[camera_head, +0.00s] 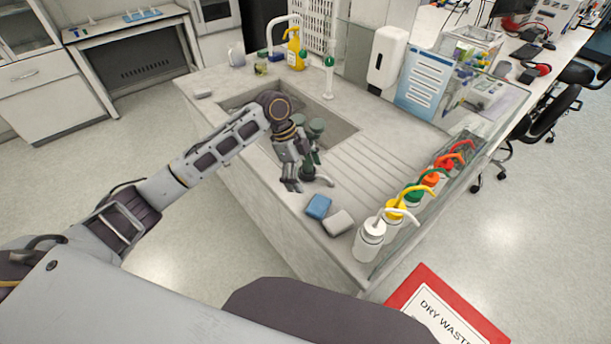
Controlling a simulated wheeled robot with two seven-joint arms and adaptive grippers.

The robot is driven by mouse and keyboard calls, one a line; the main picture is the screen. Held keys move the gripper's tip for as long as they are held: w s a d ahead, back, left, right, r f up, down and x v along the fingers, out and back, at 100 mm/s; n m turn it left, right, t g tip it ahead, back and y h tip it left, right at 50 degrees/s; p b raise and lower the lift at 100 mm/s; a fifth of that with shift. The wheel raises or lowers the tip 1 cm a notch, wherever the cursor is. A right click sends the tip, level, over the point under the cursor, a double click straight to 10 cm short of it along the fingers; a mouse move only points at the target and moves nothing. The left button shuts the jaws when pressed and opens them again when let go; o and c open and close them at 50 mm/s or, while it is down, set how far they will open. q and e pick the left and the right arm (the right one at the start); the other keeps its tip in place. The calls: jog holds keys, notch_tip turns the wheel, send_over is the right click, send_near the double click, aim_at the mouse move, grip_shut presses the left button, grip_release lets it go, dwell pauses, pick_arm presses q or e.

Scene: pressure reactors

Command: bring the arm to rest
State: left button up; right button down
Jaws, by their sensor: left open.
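My left arm reaches in from the left of the head view, over the near edge of a sink counter. My left gripper (291,178) hangs down over the counter's front edge, just in front of the sink basin (343,133). Its fingers look apart and I see nothing held between them. A dark green tap-like fixture (312,160) stands right beside the gripper; I cannot tell whether they touch. My right gripper is not in view.
A blue sponge (318,206) and a pale block (338,222) lie right of the gripper. Several wash bottles, including a white one (369,242), line the counter's right edge. A yellow pump bottle (295,50) stands behind the sink. A red-edged dry waste box (447,310) is at front right.

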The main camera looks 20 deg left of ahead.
pick_arm(q)
jog(key=shift+f, duration=0.1)
dwell(0.4)
jog(key=s+d+f+n, duration=0.1)
jog(key=s+f, duration=0.1)
jog(key=s+d+f+n+t, duration=0.1)
jog(key=s+d+f+n, duration=0.1)
jog(key=s, duration=0.1)
jog(key=s+d+f+n, duration=0.2)
jog(key=f, duration=0.1)
jog(key=shift+s+d+t, duration=0.15)
jog(key=shift+s+t, duration=0.25)
jog(key=s+a+f+n+t+y, duration=0.3)
jog(key=s+a+n+y, duration=0.1)
jog(key=s+a+n, duration=0.9)
jog(key=s+d+f+g, duration=0.1)
jog(key=s+f+g, duration=0.15)
jog(key=f, duration=3.05)
jog(key=s+a+f, duration=0.2)
jog(key=s+f, duration=0.8)
jog(key=s, duration=0.1)
jog(key=s+a+f, duration=0.1)
jog(key=s+f, duration=0.8)
jog(key=s, duration=0.3)
jog(key=shift+a+f+y, duration=0.3)
jog(key=shift+a+f, duration=0.05)
jog(key=shift+a, duration=0.05)
